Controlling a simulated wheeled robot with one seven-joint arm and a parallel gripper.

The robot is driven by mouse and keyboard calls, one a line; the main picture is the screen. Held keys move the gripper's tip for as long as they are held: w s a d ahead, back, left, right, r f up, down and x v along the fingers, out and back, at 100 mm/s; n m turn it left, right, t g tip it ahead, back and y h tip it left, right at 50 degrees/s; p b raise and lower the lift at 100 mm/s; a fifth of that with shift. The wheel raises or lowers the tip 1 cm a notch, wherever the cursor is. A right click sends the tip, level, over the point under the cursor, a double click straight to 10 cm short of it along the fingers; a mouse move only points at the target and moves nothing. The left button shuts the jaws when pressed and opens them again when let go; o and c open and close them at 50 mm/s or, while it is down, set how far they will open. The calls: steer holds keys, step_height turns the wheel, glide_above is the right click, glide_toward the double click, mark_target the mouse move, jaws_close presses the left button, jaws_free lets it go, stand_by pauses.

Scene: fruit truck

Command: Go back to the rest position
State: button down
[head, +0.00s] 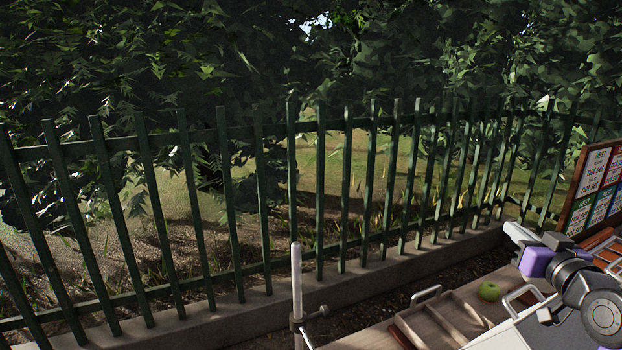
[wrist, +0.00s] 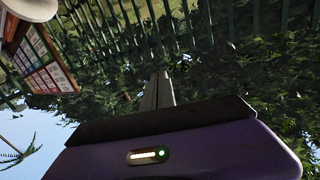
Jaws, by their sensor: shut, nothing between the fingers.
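My gripper (head: 510,229) is at the lower right of the head view, with a purple body and pale fingers that point up and left. It is raised above the wooden surface, near the fence. In the wrist view, my gripper (wrist: 161,76) shows its two dark fingers together with nothing between them. The purple body fills the bottom of that view.
A green fence (head: 292,180) runs behind. A pale post (head: 297,280) stands in front.

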steer(key=s+a+f+m+t+h, duration=0.1)
steer(key=s+a+f+m+h, duration=0.1)
steer(key=s+a+f, duration=0.55)
steer(key=s+a+f+m+t+h, duration=0.1)
steer(key=s+a+f, duration=0.4)
steer(key=s, duration=0.5)
steer(key=s+a+f+n+g+y, duration=0.1)
steer(key=s+a, duration=0.3)
steer(key=s, duration=0.6)
steer(key=s+a+f+n+g+y, duration=0.2)
steer(key=s+a+f, duration=0.2)
steer(key=s, duration=0.7)
steer(key=s+a+f+n+g+y, duration=0.1)
steer(key=s+a, duration=0.4)
steer(key=s, duration=0.6)
step_height(320, 180, down, 2)
steer(key=shift+f+n+y, duration=0.15)
steer(key=shift+n+y, duration=0.45)
